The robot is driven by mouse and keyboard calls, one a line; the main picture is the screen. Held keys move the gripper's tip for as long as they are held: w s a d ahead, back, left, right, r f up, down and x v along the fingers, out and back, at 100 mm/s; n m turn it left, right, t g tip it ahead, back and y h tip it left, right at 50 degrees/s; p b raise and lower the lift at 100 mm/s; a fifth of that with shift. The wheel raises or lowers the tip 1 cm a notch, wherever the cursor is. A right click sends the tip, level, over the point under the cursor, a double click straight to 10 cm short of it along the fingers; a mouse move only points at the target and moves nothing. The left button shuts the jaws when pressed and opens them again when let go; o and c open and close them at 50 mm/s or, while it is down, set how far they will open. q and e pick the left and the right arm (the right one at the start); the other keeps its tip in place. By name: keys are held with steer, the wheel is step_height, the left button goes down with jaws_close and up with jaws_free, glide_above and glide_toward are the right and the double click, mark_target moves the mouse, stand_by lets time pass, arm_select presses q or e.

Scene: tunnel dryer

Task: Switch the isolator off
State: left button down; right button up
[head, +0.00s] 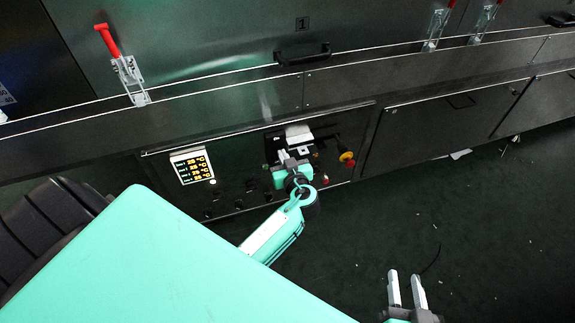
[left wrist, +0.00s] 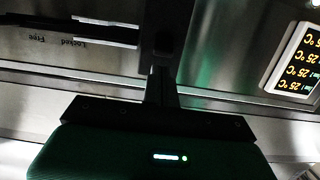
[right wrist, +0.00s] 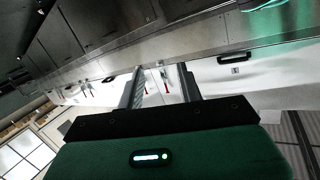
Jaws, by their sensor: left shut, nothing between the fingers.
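My left gripper (head: 290,162) is shut and empty in front of the dryer's control panel, with its fingers up against or close to the panel; contact cannot be told. Its shut fingers (left wrist: 160,85) look dark in the left wrist view. A red-and-yellow rotary control (head: 346,158) sits on the panel just right of the gripper; I cannot tell whether it is the isolator. A pale plate (head: 298,133) on a dark fitting shows just above the fingers, partly hidden by them. My right gripper (head: 407,290) is open and empty, low over the floor, away from the panel.
A lit temperature display (head: 192,166) is left of the gripper, with small dark knobs below it. A red-handled clamp (head: 122,65) and a black door handle (head: 302,53) are above. In the left wrist view, upside-down lettering (left wrist: 63,41) reads "Locked" and "Free".

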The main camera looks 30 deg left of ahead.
arm_select(q)
steer(key=shift+x, duration=1.1)
steer(key=shift+w+a, duration=0.25)
steer(key=shift+a, duration=0.05)
arm_select(e)
steer(key=shift+w+d+r+t, duration=0.15)
steer(key=shift+w+r+t, duration=0.3)
steer(key=shift+r, duration=0.35)
arm_select(q)
steer(key=shift+f, duration=0.1)
arm_select(e)
steer(key=shift+f, duration=0.1)
